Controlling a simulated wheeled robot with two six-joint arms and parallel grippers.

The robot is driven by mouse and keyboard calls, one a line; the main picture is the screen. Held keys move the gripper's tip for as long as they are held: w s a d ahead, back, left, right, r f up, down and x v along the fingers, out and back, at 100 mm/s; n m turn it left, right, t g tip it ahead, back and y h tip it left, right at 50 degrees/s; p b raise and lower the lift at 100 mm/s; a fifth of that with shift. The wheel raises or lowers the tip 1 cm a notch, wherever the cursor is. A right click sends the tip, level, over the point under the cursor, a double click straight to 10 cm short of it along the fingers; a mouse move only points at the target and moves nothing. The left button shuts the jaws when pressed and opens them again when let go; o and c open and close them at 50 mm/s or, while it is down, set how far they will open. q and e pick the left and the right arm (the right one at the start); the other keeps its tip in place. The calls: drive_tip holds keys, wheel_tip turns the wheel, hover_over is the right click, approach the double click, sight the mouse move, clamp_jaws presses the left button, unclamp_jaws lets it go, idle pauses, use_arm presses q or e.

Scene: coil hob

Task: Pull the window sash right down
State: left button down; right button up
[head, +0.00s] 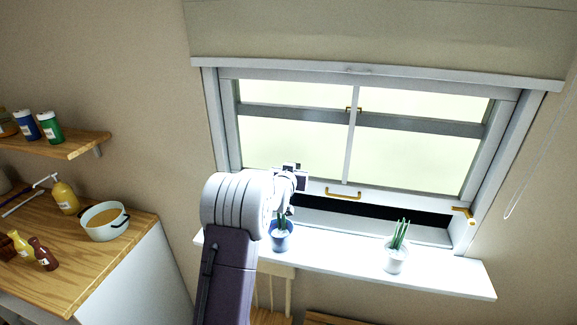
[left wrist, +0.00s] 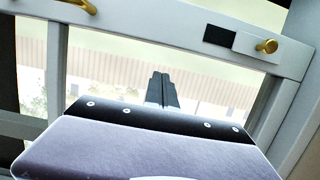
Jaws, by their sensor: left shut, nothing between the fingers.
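The white window sash (head: 400,202) stands a little raised, with a dark gap (head: 418,214) between its bottom rail and the sill. A brass pull handle (head: 343,194) sits on the bottom rail. My left gripper (head: 302,178) is in front of the lower left part of the sash, left of the handle and apart from it. In the left wrist view the left gripper (left wrist: 164,88) is shut and empty, pointing at the pane. A brass handle (left wrist: 78,5) shows there at the top left edge, partly cut off. My right gripper is not in view.
A blue plant pot (head: 281,238) stands on the sill close below my left arm. A white plant pot (head: 396,258) stands further right on the sill (head: 450,278). A brass fitting (head: 463,212) is at the frame's lower right. A counter with a pot (head: 104,221) is left.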

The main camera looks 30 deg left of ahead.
use_arm(q)
drive_tip(key=s+d+r+n, duration=0.25)
drive_tip(key=s+d, duration=0.35)
drive_tip(key=s, duration=0.4)
drive_tip(key=d+h, duration=0.1)
drive_tip(key=d, duration=0.6)
drive_tip(key=p, duration=0.5)
approach(327, 185)
drive_tip(key=shift+m+g, duration=0.3)
drive_tip(key=shift+m, duration=0.15)
drive_tip(key=w, duration=0.2)
drive_tip(key=w+a, duration=0.1)
drive_tip(key=w, duration=0.1)
drive_tip(key=shift+w+a+r, duration=0.1)
drive_tip(key=shift+w, duration=0.15)
drive_tip(key=shift+f, duration=0.65)
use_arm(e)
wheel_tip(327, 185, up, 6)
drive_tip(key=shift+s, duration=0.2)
